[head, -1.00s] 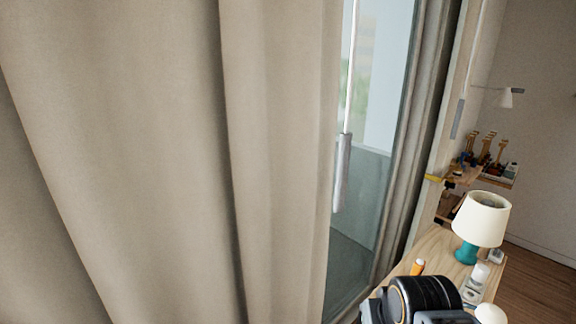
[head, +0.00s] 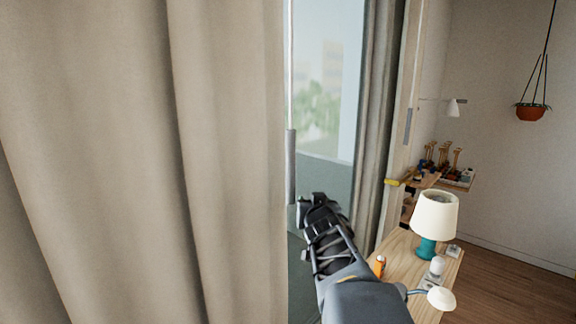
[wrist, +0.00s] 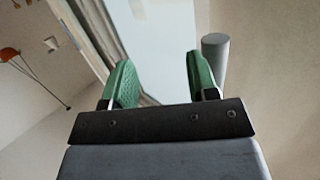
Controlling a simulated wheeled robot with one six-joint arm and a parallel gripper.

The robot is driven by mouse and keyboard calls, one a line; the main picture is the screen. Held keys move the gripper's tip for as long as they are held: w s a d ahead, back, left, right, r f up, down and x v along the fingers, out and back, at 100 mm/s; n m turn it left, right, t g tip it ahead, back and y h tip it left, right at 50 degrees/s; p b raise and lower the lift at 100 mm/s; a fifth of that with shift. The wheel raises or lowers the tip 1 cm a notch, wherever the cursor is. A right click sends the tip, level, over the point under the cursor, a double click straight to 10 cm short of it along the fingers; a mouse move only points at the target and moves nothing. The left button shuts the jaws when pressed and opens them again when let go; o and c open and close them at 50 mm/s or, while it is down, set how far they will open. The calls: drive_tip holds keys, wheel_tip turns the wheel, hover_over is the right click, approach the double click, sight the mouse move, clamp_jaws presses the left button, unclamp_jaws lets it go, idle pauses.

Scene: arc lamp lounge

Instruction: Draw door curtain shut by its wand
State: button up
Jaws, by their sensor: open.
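The beige door curtain (head: 110,150) fills the left half of the head view and hangs in deep folds. Its wand (head: 290,165) hangs at the curtain's right edge, a thin white rod with a thicker grey handle at the bottom. My gripper (head: 312,200) is just right of the handle's lower end. In the wrist view my gripper (wrist: 158,80) is open, with green pads and nothing between them. The grey handle (wrist: 214,58) shows just outside the right-hand finger. Whether they touch, I cannot tell.
The glass door (head: 330,100) lies behind my gripper. A wooden sideboard (head: 400,245) at the right carries a lamp (head: 435,220), an orange bottle (head: 379,266) and a white dome-shaped item (head: 441,298). A planter (head: 531,113) hangs at far right.

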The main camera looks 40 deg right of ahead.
drive_tip(key=d+r+n+t+y+b, duration=0.2)
drive_tip(key=d+r+n+t+y, duration=0.15)
drive_tip(key=r+t, duration=0.35)
drive_tip(key=n+y, duration=0.8)
drive_tip(key=y, duration=0.6)
approach(291, 155)
drive_tip(key=p+x, duration=0.1)
drive_tip(key=x, duration=0.2)
drive_tip(key=p+x, duration=0.1)
drive_tip(key=x, duration=0.3)
drive_tip(key=d+p+x, duration=0.1)
drive_tip(key=x, duration=0.2)
drive_tip(key=shift+w+a+f, duration=0.15)
drive_tip(key=shift+w, duration=0.4)
clamp_jaws()
